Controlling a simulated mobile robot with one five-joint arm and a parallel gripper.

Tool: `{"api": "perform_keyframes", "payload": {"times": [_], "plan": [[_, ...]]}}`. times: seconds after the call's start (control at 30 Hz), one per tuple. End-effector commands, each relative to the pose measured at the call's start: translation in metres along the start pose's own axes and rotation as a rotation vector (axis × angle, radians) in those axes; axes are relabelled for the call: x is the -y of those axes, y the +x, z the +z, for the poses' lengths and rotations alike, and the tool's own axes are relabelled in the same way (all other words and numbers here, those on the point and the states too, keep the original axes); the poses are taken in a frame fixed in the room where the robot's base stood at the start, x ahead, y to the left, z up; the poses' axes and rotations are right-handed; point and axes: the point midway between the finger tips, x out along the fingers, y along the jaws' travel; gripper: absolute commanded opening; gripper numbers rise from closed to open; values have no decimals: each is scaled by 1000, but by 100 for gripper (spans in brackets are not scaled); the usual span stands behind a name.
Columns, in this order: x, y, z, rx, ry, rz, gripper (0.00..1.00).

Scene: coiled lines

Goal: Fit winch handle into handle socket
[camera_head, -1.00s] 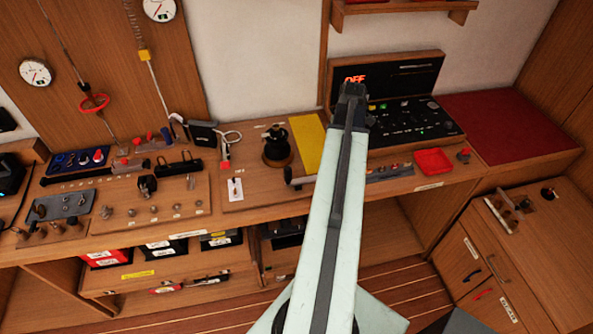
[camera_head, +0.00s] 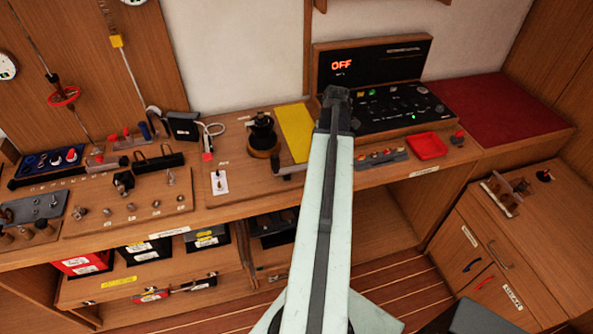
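A black winch drum (camera_head: 262,136) stands on a round wooden base on the bench, left of my arm. Its top is dark, and I cannot make out a socket opening in it. A dark cylindrical grip (camera_head: 289,170), which looks like the winch handle's, lies at the bench's front edge beside my arm. The rest of that piece runs behind the arm and is hidden. My pale arm rises through the middle of the view and ends in a dark joint over the bench. My gripper's fingers do not show.
A yellow strip (camera_head: 295,133) lies right of the winch. A control panel (camera_head: 385,108) with a red OFF display stands behind the arm. A red tray (camera_head: 427,146) sits to the right. Small fittings crowd the left bench. The red mat (camera_head: 500,120) is clear.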

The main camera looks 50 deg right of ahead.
Motion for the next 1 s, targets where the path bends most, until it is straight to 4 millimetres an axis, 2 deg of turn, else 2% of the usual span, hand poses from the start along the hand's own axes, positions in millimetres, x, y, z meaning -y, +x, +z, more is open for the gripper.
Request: {"api": "perform_keyframes", "payload": {"times": [0.1, 0.13, 0.2, 0.27, 1.0], "plan": [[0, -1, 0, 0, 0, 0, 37], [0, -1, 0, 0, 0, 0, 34], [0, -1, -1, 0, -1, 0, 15], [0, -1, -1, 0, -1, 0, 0], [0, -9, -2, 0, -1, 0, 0]]}}
